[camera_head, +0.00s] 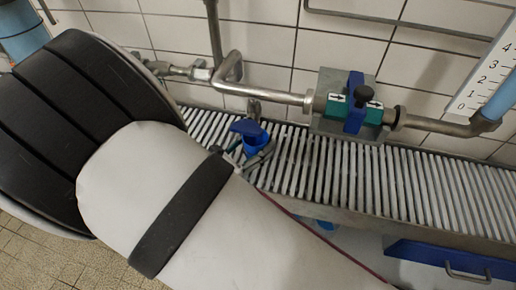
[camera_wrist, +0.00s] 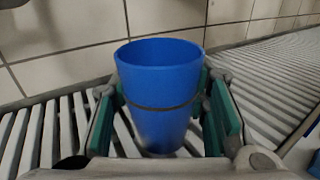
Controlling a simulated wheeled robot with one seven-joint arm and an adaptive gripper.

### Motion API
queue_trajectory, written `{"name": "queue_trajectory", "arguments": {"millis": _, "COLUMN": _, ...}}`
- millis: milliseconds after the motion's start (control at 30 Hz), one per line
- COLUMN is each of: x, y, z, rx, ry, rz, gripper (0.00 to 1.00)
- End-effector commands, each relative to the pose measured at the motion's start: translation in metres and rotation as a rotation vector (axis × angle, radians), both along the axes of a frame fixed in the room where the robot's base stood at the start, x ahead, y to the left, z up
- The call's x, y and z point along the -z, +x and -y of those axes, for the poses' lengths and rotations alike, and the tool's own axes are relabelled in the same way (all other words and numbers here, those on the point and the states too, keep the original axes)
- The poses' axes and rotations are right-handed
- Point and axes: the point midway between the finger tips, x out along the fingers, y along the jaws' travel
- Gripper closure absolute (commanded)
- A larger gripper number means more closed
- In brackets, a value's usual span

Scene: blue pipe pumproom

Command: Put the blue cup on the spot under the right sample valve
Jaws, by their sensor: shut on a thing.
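The blue cup (camera_wrist: 158,95) stands between the green-padded fingers of my gripper (camera_wrist: 172,120) in the wrist view, its open rim facing up. My gripper is shut on it, with a pad on each side. In the head view the cup (camera_head: 257,141) shows small beyond my arm, over the slatted grating, and my gripper (camera_head: 250,155) is partly hidden by the arm. A small metal fitting (camera_head: 253,108) with a blue part (camera_head: 246,127) is just above and left of the cup; I cannot tell if it is the right sample valve. No marked spot is visible.
A steel pipe (camera_head: 270,95) runs along the tiled wall to a teal and blue valve block (camera_head: 350,105) at right. The slatted grating (camera_head: 400,190) is clear to the right. A blue panel with a handle (camera_head: 465,270) is below it.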

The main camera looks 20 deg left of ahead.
Motion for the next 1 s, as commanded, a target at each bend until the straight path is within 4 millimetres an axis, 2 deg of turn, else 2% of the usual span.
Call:
{"name": "queue_trajectory", "arguments": {"millis": 67, "x": 0.0072, "y": 0.0003, "z": 0.0, "rx": 0.0, "ry": 0.0, "rz": 0.001, "gripper": 0.83}}
{"name": "queue_trajectory", "arguments": {"millis": 467, "x": 0.0095, "y": -0.0004, "z": 0.0002, "rx": 0.001, "ry": 0.0, "rz": 0.0, "gripper": 0.83}}
{"name": "queue_trajectory", "arguments": {"millis": 500, "x": 0.0101, "y": -0.0003, "z": 0.0002, "rx": 0.001, "ry": 0.0, "rz": 0.0, "gripper": 0.56}}
{"name": "queue_trajectory", "arguments": {"millis": 600, "x": 0.0095, "y": -0.0005, "z": 0.0003, "rx": 0.001, "ry": 0.0, "rz": 0.0, "gripper": 0.38}}
{"name": "queue_trajectory", "arguments": {"millis": 1000, "x": 0.0052, "y": -0.0026, "z": -0.0012, "rx": 0.0, "ry": 0.001, "rz": 0.0, "gripper": 0.38}}
